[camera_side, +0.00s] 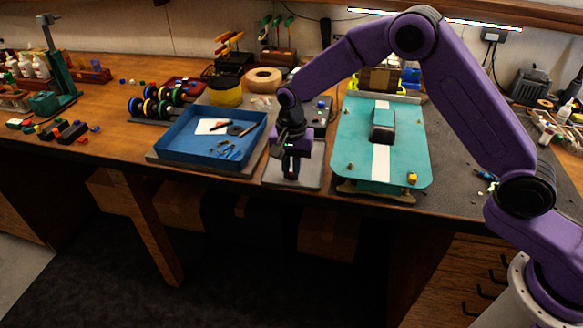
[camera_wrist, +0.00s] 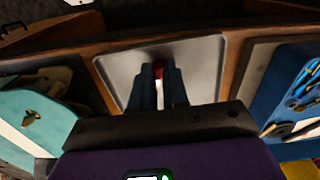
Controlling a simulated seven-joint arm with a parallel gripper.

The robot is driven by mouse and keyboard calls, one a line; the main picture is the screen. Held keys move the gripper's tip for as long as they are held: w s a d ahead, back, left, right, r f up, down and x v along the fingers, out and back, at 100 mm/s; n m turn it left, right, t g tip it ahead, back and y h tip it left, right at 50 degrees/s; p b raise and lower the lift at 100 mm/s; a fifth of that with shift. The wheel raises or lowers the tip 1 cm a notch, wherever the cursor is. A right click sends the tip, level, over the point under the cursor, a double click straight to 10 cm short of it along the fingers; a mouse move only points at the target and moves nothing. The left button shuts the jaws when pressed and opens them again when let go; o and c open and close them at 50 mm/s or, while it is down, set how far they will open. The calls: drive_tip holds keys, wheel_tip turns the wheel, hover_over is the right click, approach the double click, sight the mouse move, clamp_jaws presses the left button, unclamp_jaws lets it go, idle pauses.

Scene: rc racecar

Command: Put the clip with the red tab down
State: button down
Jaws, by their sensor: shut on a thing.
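My gripper (camera_side: 290,173) is at a flat grey tray (camera_side: 314,180) on the front of the bench, pointing down. In the wrist view my gripper (camera_wrist: 159,82) has its two dark fingers close together, with a small red tab (camera_wrist: 159,68) showing between their tips. The grey tray (camera_wrist: 205,60) lies behind the fingertips in the wrist view. I cannot tell whether the clip touches the tray. In the side view the clip is too small and dark to make out.
A blue tray (camera_side: 167,155) with tools and clips stands left of the grey tray. A teal car body (camera_side: 350,150) with a white stripe stands close on the right, with a yellow-topped clip (camera_side: 411,178) at its near corner. The bench's front edge is close by.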

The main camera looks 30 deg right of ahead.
sight(291, 173)
drive_tip(key=c, duration=1.1)
unclamp_jaws()
drive_tip(key=shift+f, duration=0.1)
wheel_tip(291, 173, up, 12)
drive_tip(key=shift+r, duration=0.15)
